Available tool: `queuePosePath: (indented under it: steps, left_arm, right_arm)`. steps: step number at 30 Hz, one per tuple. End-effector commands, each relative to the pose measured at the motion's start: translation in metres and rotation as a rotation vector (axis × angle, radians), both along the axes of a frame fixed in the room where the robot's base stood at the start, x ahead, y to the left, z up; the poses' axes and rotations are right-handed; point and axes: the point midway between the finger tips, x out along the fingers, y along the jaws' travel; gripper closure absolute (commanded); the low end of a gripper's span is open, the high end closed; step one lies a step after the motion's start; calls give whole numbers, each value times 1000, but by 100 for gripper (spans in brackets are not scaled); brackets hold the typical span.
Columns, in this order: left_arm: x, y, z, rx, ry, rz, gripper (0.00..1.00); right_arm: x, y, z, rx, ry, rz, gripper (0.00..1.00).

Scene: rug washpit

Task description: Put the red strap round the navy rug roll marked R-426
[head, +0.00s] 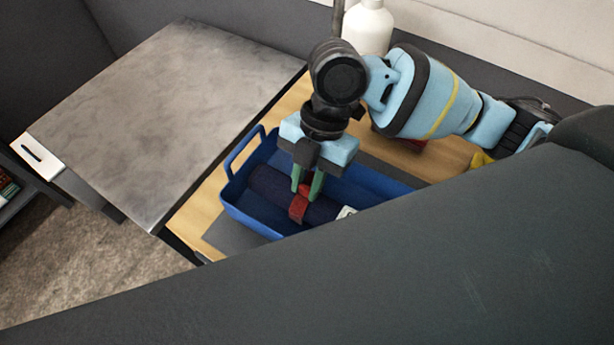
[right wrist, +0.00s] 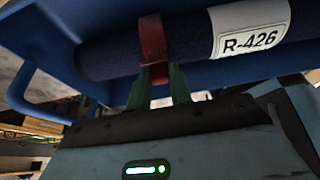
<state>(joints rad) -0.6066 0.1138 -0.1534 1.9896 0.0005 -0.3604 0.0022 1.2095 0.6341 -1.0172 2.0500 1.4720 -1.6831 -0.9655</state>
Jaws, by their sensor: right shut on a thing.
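The navy rug roll (head: 268,184) lies in a blue tub (head: 232,202). Its white label reads R-426 in the right wrist view (right wrist: 250,38). The red strap (head: 298,209) lies across the roll, and in the right wrist view the strap (right wrist: 152,40) curves over its visible side. I cannot see whether it passes all the way round. My right gripper (head: 308,190) points down into the tub, its green fingers shut on the strap beside the roll. The fingers also show in the right wrist view (right wrist: 160,82). My left gripper is not in view.
The tub stands on a wooden top (head: 205,205), with a grey worktop (head: 165,110) to its left. A white bottle (head: 370,28) stands behind. A dark foreground shape hides the tub's near right part.

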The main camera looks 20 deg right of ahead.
Motion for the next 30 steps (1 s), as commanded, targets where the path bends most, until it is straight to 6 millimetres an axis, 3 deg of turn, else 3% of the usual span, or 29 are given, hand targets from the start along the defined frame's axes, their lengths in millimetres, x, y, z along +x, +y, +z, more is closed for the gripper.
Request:
queuePosePath:
  steps: [1, 7, 17, 30]
  left_arm:
    - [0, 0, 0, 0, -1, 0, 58]
    - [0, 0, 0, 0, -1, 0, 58]
    - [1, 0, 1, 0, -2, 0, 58]
    - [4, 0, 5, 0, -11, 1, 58]
  right_arm:
    - [0, 0, 0, 0, 0, 0, 78]
    - [0, 0, 0, 0, 0, 0, 54]
    - [1, -1, 4, 0, -1, 0, 54]
    - [16, -20, 62, 0, -3, -1, 54]
